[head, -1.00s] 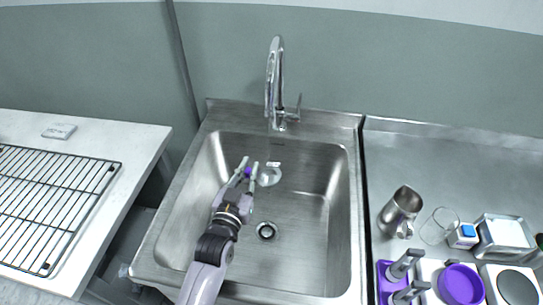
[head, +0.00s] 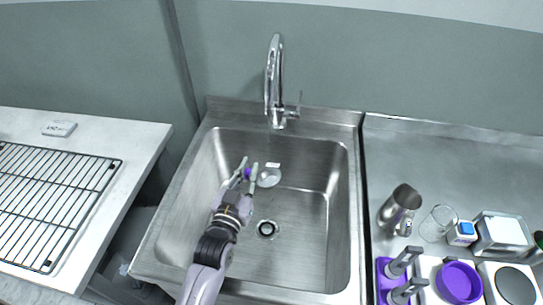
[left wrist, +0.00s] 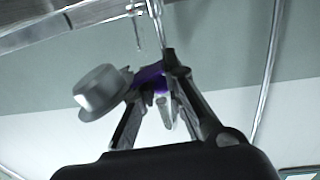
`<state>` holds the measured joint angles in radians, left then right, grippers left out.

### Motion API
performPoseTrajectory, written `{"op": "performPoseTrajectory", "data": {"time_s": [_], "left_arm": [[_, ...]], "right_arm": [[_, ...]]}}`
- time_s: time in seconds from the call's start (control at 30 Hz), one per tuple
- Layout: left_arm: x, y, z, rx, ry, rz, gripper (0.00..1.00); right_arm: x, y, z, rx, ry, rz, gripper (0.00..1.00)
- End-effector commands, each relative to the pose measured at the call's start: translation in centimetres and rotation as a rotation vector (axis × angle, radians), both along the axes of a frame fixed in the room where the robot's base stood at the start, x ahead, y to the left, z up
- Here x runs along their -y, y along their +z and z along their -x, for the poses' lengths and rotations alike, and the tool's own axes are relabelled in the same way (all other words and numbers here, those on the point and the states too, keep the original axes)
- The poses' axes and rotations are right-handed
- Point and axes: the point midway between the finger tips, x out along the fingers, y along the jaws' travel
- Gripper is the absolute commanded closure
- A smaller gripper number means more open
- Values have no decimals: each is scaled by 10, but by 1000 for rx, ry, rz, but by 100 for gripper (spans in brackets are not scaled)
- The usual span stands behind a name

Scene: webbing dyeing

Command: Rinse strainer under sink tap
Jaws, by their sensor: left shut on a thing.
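The strainer (head: 269,177) is a small pale round cup with a purple handle (head: 247,173). My left gripper (head: 249,170) is shut on the purple handle and holds the strainer inside the steel sink (head: 300,235), toward its back wall. In the left wrist view the strainer's cup (left wrist: 99,91) sticks out to the left of the fingers, and the purple handle (left wrist: 150,76) lies between them. The chrome tap (head: 275,80) stands at the sink's back edge, its spout above the strainer's area. I see no clear water stream now. My right gripper is not in view.
A white counter with a black wire rack (head: 55,200) is at the left. On the steel counter at the right are a metal jug (head: 401,208), a purple bowl (head: 460,282) and a metal box (head: 503,234). The sink floor around the drain (head: 267,229) is clear.

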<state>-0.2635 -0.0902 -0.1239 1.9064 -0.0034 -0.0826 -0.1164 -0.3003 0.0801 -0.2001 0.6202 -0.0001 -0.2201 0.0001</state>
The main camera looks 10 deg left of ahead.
Motion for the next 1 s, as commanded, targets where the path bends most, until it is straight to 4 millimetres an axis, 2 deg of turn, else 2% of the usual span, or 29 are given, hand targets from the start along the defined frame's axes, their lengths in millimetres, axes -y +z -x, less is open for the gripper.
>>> {"op": "performPoseTrajectory", "data": {"time_s": [0.47,1.0], "left_arm": [[0,1,0,1,0,0,100],[4,36,39,-1,0,0,100]], "right_arm": [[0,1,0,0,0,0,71],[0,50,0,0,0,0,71]]}}
